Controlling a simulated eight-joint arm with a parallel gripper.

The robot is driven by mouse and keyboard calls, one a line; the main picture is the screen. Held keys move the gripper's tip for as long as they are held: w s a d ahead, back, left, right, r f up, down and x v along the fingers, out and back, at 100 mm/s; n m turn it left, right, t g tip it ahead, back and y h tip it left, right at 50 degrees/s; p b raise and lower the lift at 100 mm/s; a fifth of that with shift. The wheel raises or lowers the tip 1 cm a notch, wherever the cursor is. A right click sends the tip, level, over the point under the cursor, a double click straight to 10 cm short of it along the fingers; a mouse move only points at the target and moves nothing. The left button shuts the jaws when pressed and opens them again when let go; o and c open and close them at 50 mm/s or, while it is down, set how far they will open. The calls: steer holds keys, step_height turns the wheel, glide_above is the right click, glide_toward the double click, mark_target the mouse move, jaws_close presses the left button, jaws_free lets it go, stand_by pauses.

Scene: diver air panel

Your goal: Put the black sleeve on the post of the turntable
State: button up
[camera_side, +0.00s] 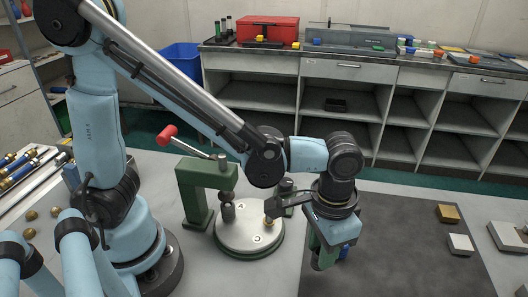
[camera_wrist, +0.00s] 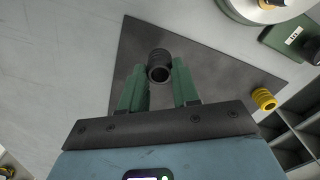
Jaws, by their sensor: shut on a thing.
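The black sleeve (camera_wrist: 159,66) is a short, ribbed, hollow ring with its open end facing the wrist camera. My gripper (camera_wrist: 160,80) has its two green fingers closed on it, one on each side. In the side view my gripper (camera_side: 324,262) points down over the left part of the dark mat, right of the turntable; the sleeve cannot be made out there. The turntable (camera_side: 248,236) is a pale round plate on a green base, with letters on its top. A brass-coloured post (camera_side: 268,220) stands on its right part. The turntable's edge (camera_wrist: 262,10) shows at the wrist view's top right.
A green press frame (camera_side: 193,196) with a red-knobbed lever stands over the turntable's left side. A yellow ribbed sleeve (camera_wrist: 264,99) shows in the wrist view.

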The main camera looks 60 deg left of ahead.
steer(key=shift+r, duration=0.3)
steer(key=shift+a+r, duration=0.1)
steer(key=s+a+r+n, duration=0.1)
steer(key=a+r+n, duration=0.25)
steer(key=a, duration=0.35)
steer(key=s+a+r+n, duration=0.1)
steer(key=a+r+n, duration=0.2)
steer(key=a+r, duration=0.25)
steer(key=shift+m, duration=0.25)
steer(key=shift+s+a+f, duration=0.1)
steer(key=shift+a+f, duration=0.05)
steer(key=shift+f, duration=1.4)
steer(key=shift+a+f, duration=0.15)
steer(key=shift+f, duration=1.35)
steer(key=shift+f, duration=1.45)
steer(key=o, duration=1.5)
steer(key=shift+c, duration=0.2)
